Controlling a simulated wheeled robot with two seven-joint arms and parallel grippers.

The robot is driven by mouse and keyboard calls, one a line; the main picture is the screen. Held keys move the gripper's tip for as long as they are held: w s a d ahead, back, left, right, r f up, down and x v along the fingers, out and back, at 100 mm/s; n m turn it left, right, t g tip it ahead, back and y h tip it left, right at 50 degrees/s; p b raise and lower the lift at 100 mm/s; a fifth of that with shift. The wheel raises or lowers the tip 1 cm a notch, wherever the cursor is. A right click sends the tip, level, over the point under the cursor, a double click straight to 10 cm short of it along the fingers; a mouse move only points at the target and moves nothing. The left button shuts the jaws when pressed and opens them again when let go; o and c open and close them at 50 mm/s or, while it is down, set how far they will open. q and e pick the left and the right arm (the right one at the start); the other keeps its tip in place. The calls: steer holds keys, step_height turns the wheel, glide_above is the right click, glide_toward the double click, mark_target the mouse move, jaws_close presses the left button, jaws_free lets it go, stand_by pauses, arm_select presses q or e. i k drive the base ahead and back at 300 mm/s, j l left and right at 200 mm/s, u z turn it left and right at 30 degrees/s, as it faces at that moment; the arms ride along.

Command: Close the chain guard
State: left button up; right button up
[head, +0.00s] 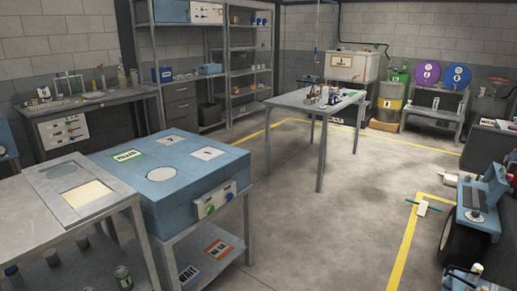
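I cannot pick out a chain guard for certain. At the right edge stands a blue machine (480,212) with a dark wheel (462,240) under its side, cut off by the picture's edge. Whether any cover on it is open or shut cannot be told. Neither of my grippers shows in the head view.
A blue cabinet (172,207) and a grey bench (50,212) fill the near left. A metal table (300,100) stands mid-room. Purple and blue reels (427,74) are on a rack at the back. Open concrete floor (335,225) with yellow lines lies between.

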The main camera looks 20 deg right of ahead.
mark_target(495, 176)
steer(key=i+z, duration=0.45)
steer(key=i, duration=0.25)
steer(key=i+j+z, duration=0.2)
steer(key=i+z, duration=0.3)
steer(key=i, duration=0.2)
steer(key=i+l+z, duration=0.1)
steer(key=i+z, duration=0.4)
steer(key=i+j+z, duration=0.1)
steer(key=i+z, duration=0.2)
steer(key=z, duration=0.15)
steer(key=i+j+z, duration=0.2)
steer(key=i+z, duration=0.3)
steer(key=i+j+z, duration=0.3)
steer(key=i+l, duration=0.05)
